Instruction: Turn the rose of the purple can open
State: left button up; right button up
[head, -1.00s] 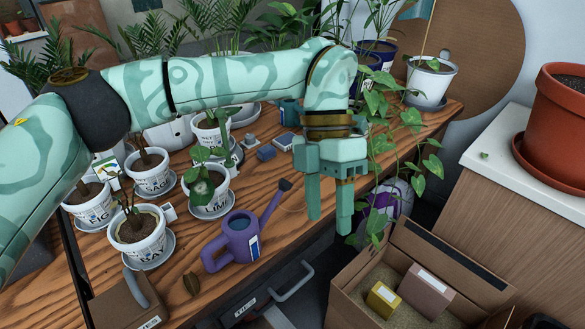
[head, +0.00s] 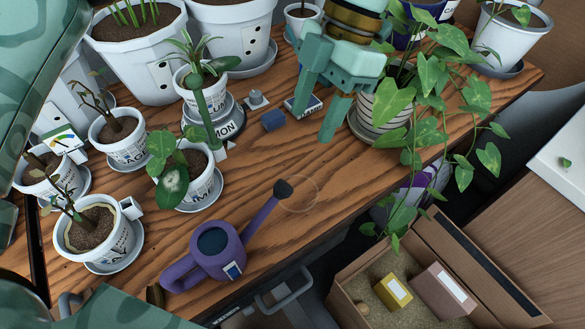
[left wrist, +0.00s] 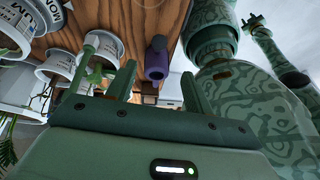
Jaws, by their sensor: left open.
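The purple can (head: 214,254) stands upright on the wooden bench, its handle to the left and its spout slanting up to the right. Its dark grey rose (head: 283,189) caps the spout end, with a faint thin ring on its right. I cannot tell how the rose is turned. My left gripper (head: 314,120) is open and empty, behind and right of the rose in the head view, apart from it. In the left wrist view the can (left wrist: 156,62) shows beyond and between the open fingers. My right gripper (left wrist: 254,22) is small at the upper right there.
Several white potted plants (head: 122,150) line the bench left and behind. A trailing plant in a striped pot (head: 378,115) stands close right of my left gripper. A cardboard box (head: 365,270) sits below the bench edge. Bare wood surrounds the rose.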

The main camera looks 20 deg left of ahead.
aim_at(287, 185)
pick_arm(q)
jog(key=b+x, duration=0.3)
jog(key=x, duration=0.9)
jog(key=shift+w+f, duration=0.15)
jog(key=shift+s+a+f+b, duration=0.2)
jog(key=shift+f+b, duration=0.15)
jog(key=shift+f, duration=0.15)
jog(key=shift+s, duration=0.1)
jog(key=c, duration=0.7)
jog(key=shift+c, duration=1.4)
